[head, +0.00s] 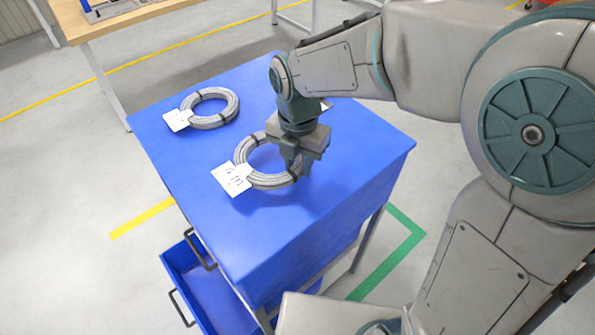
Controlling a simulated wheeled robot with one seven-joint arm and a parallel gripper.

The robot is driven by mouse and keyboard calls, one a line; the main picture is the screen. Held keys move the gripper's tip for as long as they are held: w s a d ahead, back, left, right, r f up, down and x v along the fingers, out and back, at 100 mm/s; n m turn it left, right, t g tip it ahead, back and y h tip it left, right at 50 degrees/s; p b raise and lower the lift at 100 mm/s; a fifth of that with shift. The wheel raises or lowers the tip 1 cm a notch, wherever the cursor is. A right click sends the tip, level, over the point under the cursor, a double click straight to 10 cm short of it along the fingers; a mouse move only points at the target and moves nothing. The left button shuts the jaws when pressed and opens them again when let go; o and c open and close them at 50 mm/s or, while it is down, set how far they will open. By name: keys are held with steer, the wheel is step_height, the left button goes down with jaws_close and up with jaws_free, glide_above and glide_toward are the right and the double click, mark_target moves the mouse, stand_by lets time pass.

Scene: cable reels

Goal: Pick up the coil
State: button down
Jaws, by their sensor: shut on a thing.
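A grey cable coil (265,181) with a white tag (232,179) is on or just above the blue top of a cabinet (290,222). I cannot tell whether it touches the surface. My gripper (296,171) points down over the coil's right side and is shut on its ring. The gripper body hides part of the coil's far right side. A second grey coil (228,98) with a white tag (177,119) lies flat on the cabinet top, farther back and left, apart from my gripper.
A blue drawer (197,285) stands open at the cabinet's lower left, with black handles. A wooden-topped table (125,18) is at the back left. The cabinet top is bare in front of the held coil. Open grey floor lies to the left.

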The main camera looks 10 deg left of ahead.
steer(key=s+d+r+b, duration=0.1)
steer(key=s+d+r, duration=0.4)
steer(key=d, duration=0.5)
steer(key=shift+s+d+r, duration=0.15)
steer(key=shift+s+r, duration=0.1)
steer(key=shift+r, duration=0.7)
stand_by(0.5)
